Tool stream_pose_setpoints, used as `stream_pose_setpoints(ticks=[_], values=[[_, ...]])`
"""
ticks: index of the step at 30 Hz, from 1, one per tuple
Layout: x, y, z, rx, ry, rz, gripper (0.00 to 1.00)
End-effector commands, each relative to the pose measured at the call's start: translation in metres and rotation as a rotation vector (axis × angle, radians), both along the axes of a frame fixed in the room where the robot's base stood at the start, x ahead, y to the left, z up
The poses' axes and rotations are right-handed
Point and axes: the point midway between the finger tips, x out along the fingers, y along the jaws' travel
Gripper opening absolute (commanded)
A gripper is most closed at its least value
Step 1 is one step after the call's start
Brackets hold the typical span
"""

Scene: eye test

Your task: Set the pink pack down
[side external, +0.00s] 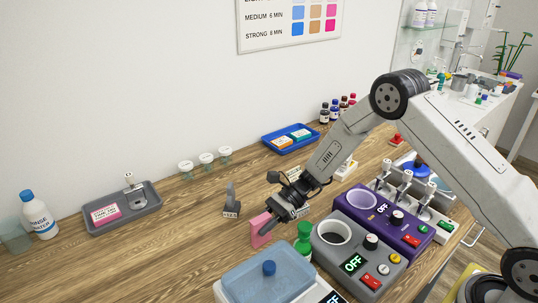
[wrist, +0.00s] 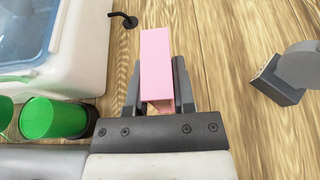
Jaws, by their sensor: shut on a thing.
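The pink pack (wrist: 156,62) is a small upright-looking box between the two fingers of my gripper (wrist: 157,90) in the wrist view. My gripper is shut on it, one finger against each side. In the side external view the pink pack (side external: 259,232) hangs at the end of my gripper (side external: 268,222), low over the wooden table (side external: 165,265). I cannot tell whether its lower end touches the wood.
A grey stand (side external: 231,205) is left of the pack. A green-topped bottle (side external: 303,238) and a clear-lidded bath (side external: 262,285) are close on the right and front. Grey (side external: 345,262) and purple (side external: 385,222) heater units stand further right. The table at left front is bare.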

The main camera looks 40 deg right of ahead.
Motion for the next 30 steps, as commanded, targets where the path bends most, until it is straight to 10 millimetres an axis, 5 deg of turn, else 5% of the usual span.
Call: stream_pose_setpoints(ticks=[12,13,16,30], values=[[0.0,0.0,-0.0037,0.0,0.0,0.0,0.0],[0.0,0.0,-0.0036,0.0,0.0,0.0,0.38],[-0.0001,0.0,-0.0034,0.0,-0.001,0.0,0.67],[0.0001,-0.0012,0.0002,0.0,-0.001,0.0,0.67]])
